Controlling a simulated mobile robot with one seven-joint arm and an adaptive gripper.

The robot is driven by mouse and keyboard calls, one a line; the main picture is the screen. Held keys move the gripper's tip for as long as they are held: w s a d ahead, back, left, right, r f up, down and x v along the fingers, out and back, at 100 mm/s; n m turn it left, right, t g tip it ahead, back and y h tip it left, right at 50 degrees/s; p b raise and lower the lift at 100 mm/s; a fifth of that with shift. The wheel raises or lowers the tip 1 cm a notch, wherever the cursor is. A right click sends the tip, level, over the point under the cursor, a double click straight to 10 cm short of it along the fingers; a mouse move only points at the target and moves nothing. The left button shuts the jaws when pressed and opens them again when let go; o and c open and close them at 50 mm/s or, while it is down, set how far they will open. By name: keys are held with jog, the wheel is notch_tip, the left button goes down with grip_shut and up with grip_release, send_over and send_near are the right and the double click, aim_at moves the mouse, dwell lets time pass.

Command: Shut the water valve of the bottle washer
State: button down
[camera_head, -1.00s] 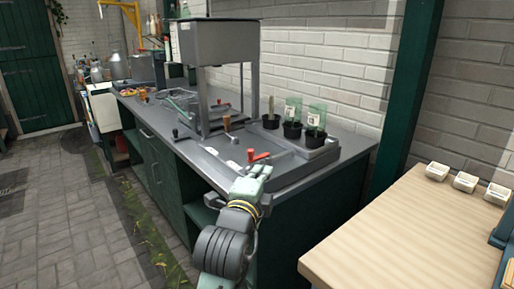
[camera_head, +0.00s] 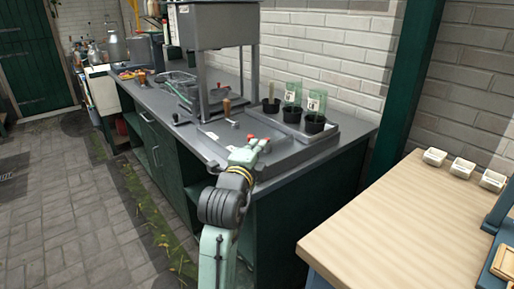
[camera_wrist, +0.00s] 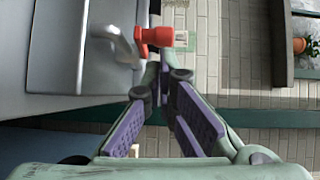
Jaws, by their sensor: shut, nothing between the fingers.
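The bottle washer (camera_head: 215,28) is a grey metal unit on legs on the dark counter. A red valve handle (camera_head: 250,137) shows only in part, with my gripper hiding the rest. In the wrist view the red handle (camera_wrist: 158,36) sits beside a curved grey metal part (camera_wrist: 112,40), just beyond my fingertips. My gripper (camera_wrist: 163,72) is shut and empty, its purple-padded fingers meeting at the tips. In the head view my gripper (camera_head: 262,146) is at the counter's near end, by the red handle. Whether the tips touch the handle I cannot tell.
A brown-orange handle (camera_head: 227,105) stands farther left on the counter. A pale wooden table (camera_head: 390,235) is at the right. The paved floor (camera_head: 70,220) at left is clear.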

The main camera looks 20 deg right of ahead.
jog(key=shift+w+a+m+g+h+b, duration=0.15)
jog(key=shift+a+m+g+h+b, duration=0.15)
jog(key=shift+h+b, duration=0.1)
jog(key=shift+w+a+m+g+h+b, duration=0.3)
jog(key=shift+m+g+h+b, duration=0.25)
jog(key=shift+h+b, duration=0.3)
jog(key=shift+w+a+f+m+g+b, duration=0.2)
jog(key=shift+w+m+g+b, duration=0.15)
jog(key=shift+b, duration=0.2)
jog(key=w+m+g+h+b, duration=0.1)
jog(key=m+g+b, duration=0.1)
jog(key=g, duration=0.1)
jog(key=w+a+m+g+h+b, duration=0.1)
jog(key=w+m+g+h+b, duration=0.1)
jog(key=g, duration=0.1)
jog(key=w+m+g+h+b, duration=0.1)
jog(key=m+g+h+b, duration=0.1)
jog(key=g+b, duration=0.1)
jog(key=shift+w+a+r+m, duration=0.15)
jog(key=shift+w+a+m, duration=0.15)
jog(key=shift+m, duration=0.1)
jog(key=shift+w+d+b, duration=0.2)
jog(key=shift+w+b, duration=0.6)
jog(key=shift+w, duration=1.1)
